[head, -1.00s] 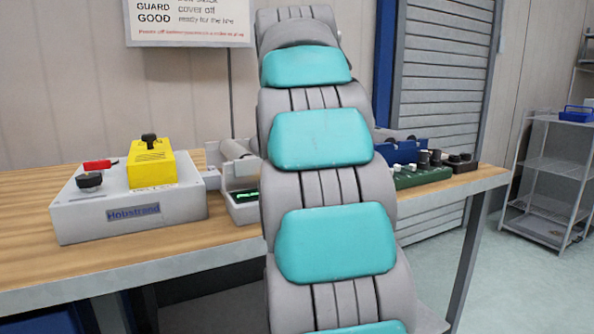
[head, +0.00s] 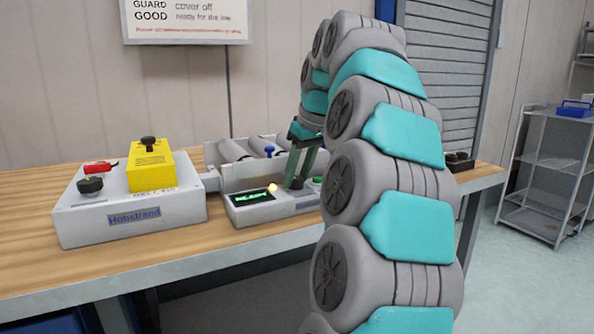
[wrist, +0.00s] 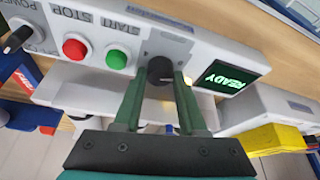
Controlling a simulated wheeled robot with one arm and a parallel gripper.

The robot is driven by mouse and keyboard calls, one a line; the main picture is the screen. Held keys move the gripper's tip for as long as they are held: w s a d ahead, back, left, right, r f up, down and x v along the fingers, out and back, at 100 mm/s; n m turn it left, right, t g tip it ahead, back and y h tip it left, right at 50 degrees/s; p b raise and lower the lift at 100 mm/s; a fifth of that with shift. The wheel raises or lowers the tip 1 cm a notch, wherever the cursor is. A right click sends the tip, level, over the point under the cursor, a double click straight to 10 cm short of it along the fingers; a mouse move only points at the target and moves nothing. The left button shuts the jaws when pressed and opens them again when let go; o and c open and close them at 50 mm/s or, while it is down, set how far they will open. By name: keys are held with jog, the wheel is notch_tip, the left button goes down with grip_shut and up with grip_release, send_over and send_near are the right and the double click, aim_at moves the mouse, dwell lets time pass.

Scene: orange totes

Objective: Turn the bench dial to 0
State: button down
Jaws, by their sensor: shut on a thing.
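The bench dial, a dark round knob (wrist: 159,69), sits on the light grey control panel (wrist: 190,48), between the green START button (wrist: 117,60) and a screen (wrist: 230,76) reading READY. My gripper (wrist: 161,80) has its two green fingers on either side of the dial, shut on it. In the head view my gripper (head: 300,168) reaches down to the dial (head: 295,183) from above. I cannot read the dial's setting; its marks are too small or hidden by the fingers.
A red STOP button (wrist: 75,49) and a black POWER knob (wrist: 18,39) share the panel. Left of it in the head view stands the Hobstrand box (head: 130,213) with a yellow cover (head: 150,168), a red part and a black knob. Grey rollers (head: 236,151) lie behind the panel.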

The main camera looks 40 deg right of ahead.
jog(key=shift+d+n+y, duration=0.1)
jog(key=shift+n+y, duration=0.2)
jog(key=shift+n, duration=0.5)
jog(key=shift+c, duration=2.4)
grip_release()
